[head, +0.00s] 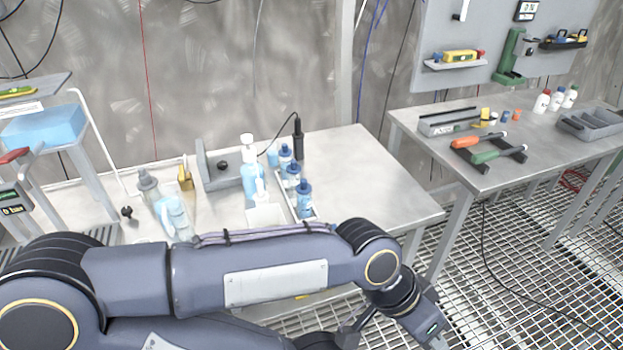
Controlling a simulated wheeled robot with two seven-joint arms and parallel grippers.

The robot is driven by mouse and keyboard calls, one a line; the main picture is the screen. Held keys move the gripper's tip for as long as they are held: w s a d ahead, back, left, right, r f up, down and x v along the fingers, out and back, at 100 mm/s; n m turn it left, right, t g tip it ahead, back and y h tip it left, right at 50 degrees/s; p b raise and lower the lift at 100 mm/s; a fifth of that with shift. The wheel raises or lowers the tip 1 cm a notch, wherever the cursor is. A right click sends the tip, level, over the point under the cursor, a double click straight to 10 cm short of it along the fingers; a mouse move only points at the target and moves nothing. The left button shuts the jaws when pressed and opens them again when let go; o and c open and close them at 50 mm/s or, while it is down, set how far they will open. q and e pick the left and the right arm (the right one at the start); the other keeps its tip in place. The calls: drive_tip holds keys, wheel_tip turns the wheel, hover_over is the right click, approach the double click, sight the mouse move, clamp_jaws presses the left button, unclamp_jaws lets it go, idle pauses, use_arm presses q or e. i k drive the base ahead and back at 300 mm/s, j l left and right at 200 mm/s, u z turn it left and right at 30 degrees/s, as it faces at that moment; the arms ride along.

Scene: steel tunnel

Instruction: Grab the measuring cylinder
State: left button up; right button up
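I cannot single out a measuring cylinder with certainty. Two clear, bluish vessels stand at the left of the near steel table (395,195): a grey-topped one (149,190) and a handled, jug-like one (174,217). The jug-like one's lower part is close behind my arm. My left arm crosses the foreground from the left. My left gripper (436,338) points down at the bottom edge, right of the table and far from these vessels. Its fingers are cut off by the frame, so its opening is hidden. My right gripper is not in view.
Several blue-capped bottles (304,200) stand in a white rack. A white-topped bottle (248,165) and a black upright tool (298,140) are behind. The table's right part is clear. A second table (490,175) holds screwdrivers and trays. Grating floor (520,265) lies between.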

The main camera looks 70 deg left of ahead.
sight(177, 212)
drive_tip(key=u, duration=2.45)
